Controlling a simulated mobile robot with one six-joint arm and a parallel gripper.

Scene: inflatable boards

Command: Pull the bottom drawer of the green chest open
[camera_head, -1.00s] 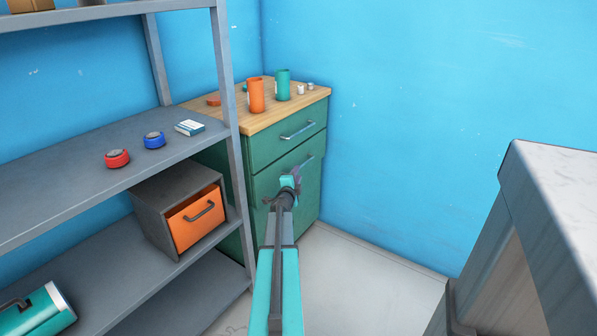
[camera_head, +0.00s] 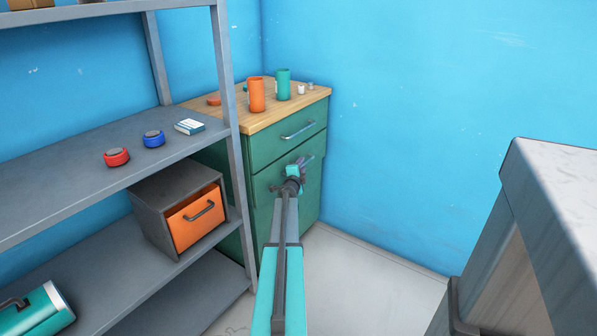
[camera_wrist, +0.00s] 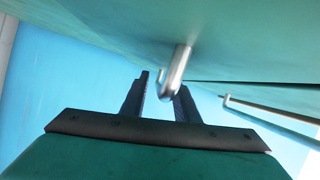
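The green chest (camera_head: 262,170) stands in the corner under a wooden top. Its upper drawer (camera_head: 285,145) has a grey bar handle. The larger bottom drawer (camera_head: 309,186) below it looks shut, and my gripper partly covers its handle (camera_head: 308,160). My gripper (camera_head: 301,163) is at this handle. In the wrist view my gripper (camera_wrist: 164,80) is open, and the near end of a metal handle (camera_wrist: 178,68) shows between or just beyond the fingertips. I cannot tell whether they touch. A second handle (camera_wrist: 270,120) lies to the right, past a dark seam.
A grey shelf unit (camera_head: 90,150) stands close on the left, holding an orange-fronted box (camera_head: 196,218). An orange cup (camera_head: 256,96) and a teal cup (camera_head: 283,85) stand on the chest top. A grey table (camera_head: 550,200) is on the right. The floor (camera_head: 350,275) between looks clear.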

